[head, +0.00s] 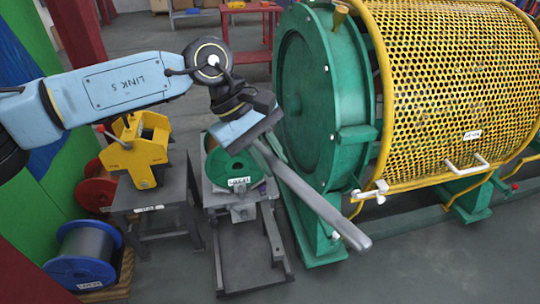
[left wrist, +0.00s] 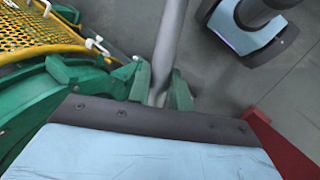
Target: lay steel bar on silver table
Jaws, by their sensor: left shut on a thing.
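A long grey steel bar (head: 318,203) slants down to the right in the head view, in front of the green end of the strander. My left gripper (head: 266,144) is shut on it near its upper end, and the bar is held up in the air. The bar also shows in the left wrist view (left wrist: 170,45), running away from the gripper. A grey metal table (head: 176,195) stands at the left with a yellow device on it. I cannot tell whether this or the narrow grey stand (head: 219,199) is the silver table. My right gripper is not in view.
The strander's yellow mesh drum (head: 460,90) and green disc (head: 305,95) stand close right of the bar. A green spool (head: 229,166) sits on the narrow stand. A blue-rimmed spool (head: 84,258) is at lower left. A red table (head: 252,50) stands behind. Open floor lies in front.

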